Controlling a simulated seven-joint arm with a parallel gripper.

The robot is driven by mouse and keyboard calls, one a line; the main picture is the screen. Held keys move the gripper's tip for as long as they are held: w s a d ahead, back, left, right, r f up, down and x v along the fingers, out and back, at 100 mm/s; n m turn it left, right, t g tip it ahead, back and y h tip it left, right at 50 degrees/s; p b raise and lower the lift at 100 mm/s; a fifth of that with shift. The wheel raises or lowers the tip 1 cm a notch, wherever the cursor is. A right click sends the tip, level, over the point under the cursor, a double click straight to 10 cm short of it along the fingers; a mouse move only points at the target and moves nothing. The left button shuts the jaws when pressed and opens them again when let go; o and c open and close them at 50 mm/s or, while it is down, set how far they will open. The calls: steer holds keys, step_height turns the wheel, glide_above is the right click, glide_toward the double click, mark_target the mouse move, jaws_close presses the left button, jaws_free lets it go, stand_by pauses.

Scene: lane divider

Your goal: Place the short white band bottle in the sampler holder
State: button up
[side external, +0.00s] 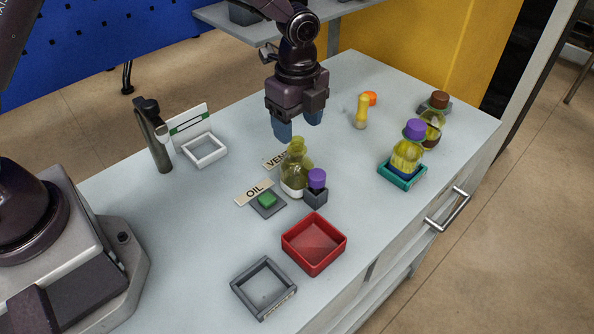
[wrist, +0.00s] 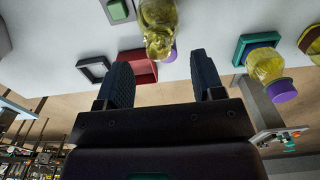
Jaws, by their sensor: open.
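The short yellow-green bottle with a white band (side external: 295,184) stands upright near the table's middle, its neck without a visible cap. In the wrist view the bottle (wrist: 158,22) is beyond the fingertips, slightly left of centre. My gripper (side external: 297,128) is open and empty, above and behind the bottle, apart from it. Its two dark fingers (wrist: 163,70) are spread in the wrist view. A grey square holder (side external: 264,289) with small unreadable lettering sits at the front edge, empty. A white square holder (side external: 205,150) at the left is also empty. I cannot tell which is the sampler holder.
A purple cap in a dark block (side external: 316,193) stands close right of the bottle. A red tray (side external: 313,245) is in front. A green button (side external: 267,200), OIL sign (side external: 254,193), teal tray with bottle (side external: 402,178), brown-capped bottle (side external: 432,125) and yellow object (side external: 361,112) surround it.

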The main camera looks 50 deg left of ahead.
mark_target(297, 140)
step_height(297, 140, down, 5)
steer(key=shift+s, duration=0.1)
jaws_close()
stand_by(0.3)
steer(key=shift+r, duration=0.15)
